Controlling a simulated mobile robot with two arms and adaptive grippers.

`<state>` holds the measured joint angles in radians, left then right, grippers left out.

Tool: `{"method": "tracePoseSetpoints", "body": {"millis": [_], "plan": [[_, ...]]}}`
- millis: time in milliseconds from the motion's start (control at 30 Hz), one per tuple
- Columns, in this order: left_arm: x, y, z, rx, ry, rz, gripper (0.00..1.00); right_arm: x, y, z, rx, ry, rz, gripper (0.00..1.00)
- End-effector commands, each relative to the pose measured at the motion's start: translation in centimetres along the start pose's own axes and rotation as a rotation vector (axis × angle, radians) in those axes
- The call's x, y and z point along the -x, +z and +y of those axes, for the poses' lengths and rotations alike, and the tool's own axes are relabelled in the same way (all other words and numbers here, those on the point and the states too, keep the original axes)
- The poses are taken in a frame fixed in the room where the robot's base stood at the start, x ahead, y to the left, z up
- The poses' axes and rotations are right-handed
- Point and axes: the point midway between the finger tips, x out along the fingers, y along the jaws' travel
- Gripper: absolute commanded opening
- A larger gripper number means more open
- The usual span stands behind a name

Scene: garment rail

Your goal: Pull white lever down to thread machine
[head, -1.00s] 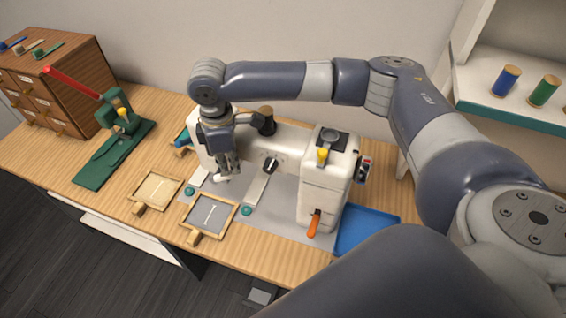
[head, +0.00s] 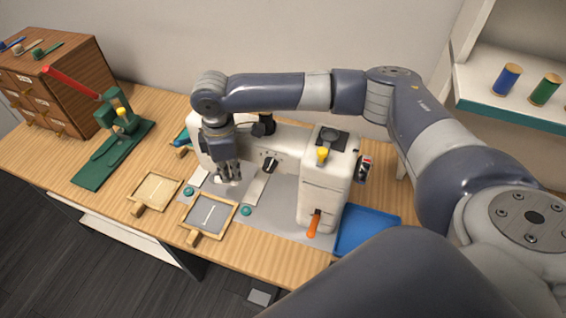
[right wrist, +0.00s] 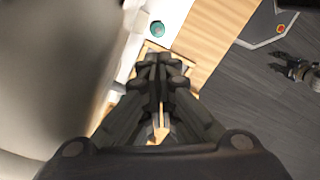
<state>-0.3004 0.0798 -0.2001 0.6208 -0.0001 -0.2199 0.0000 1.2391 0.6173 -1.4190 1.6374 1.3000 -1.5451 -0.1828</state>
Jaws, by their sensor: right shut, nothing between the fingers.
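The white sewing machine (head: 327,190) stands on the wooden table, its sewing head toward the left. My right gripper (head: 230,178) is in front of that head, pointing down, its fingers together and empty. A small white part (head: 222,181), possibly the lever, shows at the fingertips in the head view; I cannot tell whether they touch. The right wrist view shows the closed fingers (right wrist: 158,62) with a pale machine surface filling the left side; the lever cannot be made out there.
An orange lever (head: 314,224) hangs on the machine's front right. A blue tray (head: 368,228) is at the right, a green press (head: 117,150) and drawer cabinet (head: 55,80) at the left.

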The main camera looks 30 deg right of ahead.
Motion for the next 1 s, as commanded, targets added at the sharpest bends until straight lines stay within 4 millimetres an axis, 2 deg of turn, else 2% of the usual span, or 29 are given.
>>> {"method": "tracePoseSetpoints", "body": {"millis": [567, 1000], "plan": [[-0.5, 0.0, 0.0, 0.0, 0.0, 0.001, 0.4, -2.0, 0.0, -0.1, 0.001, -0.003, -0.001, 0.0], [-0.5, 0.0, 0.0, 0.0, 0.0, 0.0, 0.4, -2.2, 0.1, -0.4, 0.002, -0.011, -0.006, 0.0]]}}
